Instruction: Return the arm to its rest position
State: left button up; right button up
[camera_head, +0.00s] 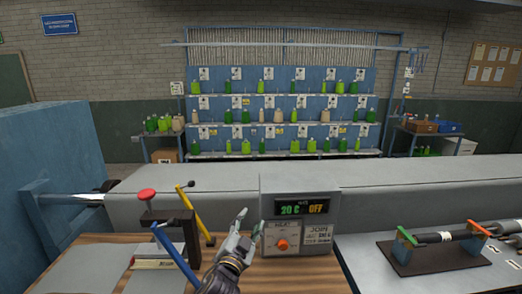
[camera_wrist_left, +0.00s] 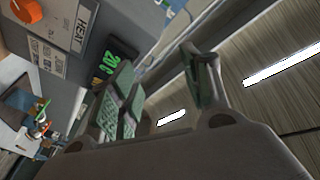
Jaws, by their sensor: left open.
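My left gripper (camera_head: 249,223) is raised over the wooden bench top, just left of the grey heat control box (camera_head: 318,240). Its fingers point up and are spread apart with nothing between them. In the left wrist view the padded fingers (camera_wrist_left: 165,90) also stand apart and empty, with part of the control box (camera_wrist_left: 60,40) at upper left. The box shows "20 C OFF" on its display and has an orange dial. I cannot tell whether the gripper touches the box. My right gripper is in neither view.
A press with a red knob (camera_head: 147,194), a yellow lever (camera_head: 187,207) and a blue lever (camera_head: 174,253) stands left of the gripper. A dark fixture (camera_head: 430,258) holding a black bar is at right. Shelves of green bottles (camera_head: 280,110) stand far behind.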

pick_arm(q)
jog(key=s+a+f+n+g+y, duration=0.2)
jog(key=s+a+f+n+g, duration=0.15)
jog(key=s+a+f, duration=0.35)
jog(key=s+a+f+n+g+y, duration=0.35)
jog(key=a+f, duration=0.25)
jog(key=f, duration=0.3)
jog(key=s+a+f+n+g, duration=0.1)
jog(key=s+a+f+g, duration=0.25)
jog(key=s, duration=0.65)
jog(key=s+a+f+g, duration=0.2)
jog(key=s+f+g, duration=0.2)
jog(key=s, duration=0.6)
notch_tip(320, 180, down, 35)
jog(key=s+g+b, duration=0.1)
jog(key=s+g, duration=0.1)
jog(key=s, duration=0.1)
jog(key=s+a+f, duration=0.2)
jog(key=s+f, duration=0.8)
jog(key=s, duration=0.1)
jog(key=s+a+f+b, duration=0.1)
jog(key=s+a+f, duration=0.1)
jog(key=s+f, duration=0.8)
jog(key=shift+s+f+g+h, duration=0.25)
jog(key=shift+s+g+h, duration=0.1)
jog(key=shift+s, duration=0.1)
